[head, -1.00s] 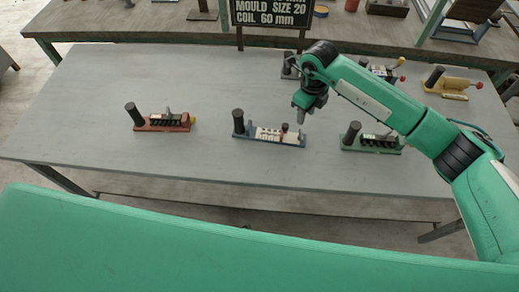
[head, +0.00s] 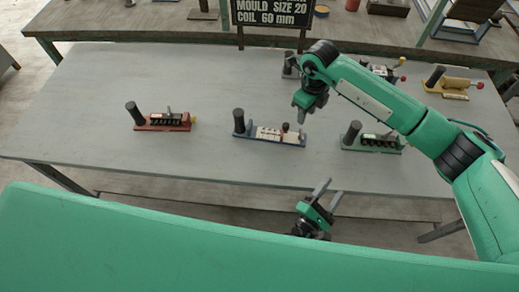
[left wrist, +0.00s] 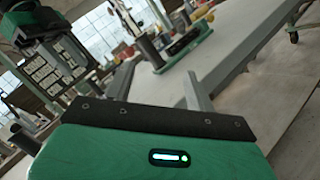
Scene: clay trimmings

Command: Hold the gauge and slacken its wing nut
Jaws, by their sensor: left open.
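Several gauges with dark upright posts stand on the grey table: a red one (head: 165,122), a blue one (head: 270,135), a green one (head: 373,143) and a yellow one (head: 453,85). Others are partly hidden behind my right arm. A small dark knob stands on the blue gauge, too small to make out as a wing nut. My left gripper (head: 329,190) is open and empty, in front of the table's near edge. Its spread fingers (left wrist: 160,85) show in the left wrist view, with a green gauge (left wrist: 182,43) beyond. My right gripper (head: 302,116) points down just behind the blue gauge's right end; its jaws are unclear.
A dark sign (head: 271,12) reading "MOULD SIZE 20 COIL 60 mm" stands at the table's back. Another bench (head: 140,22) lies behind. The table's left part (head: 85,120) is mostly clear around the red gauge. My right arm crosses over the table's right side.

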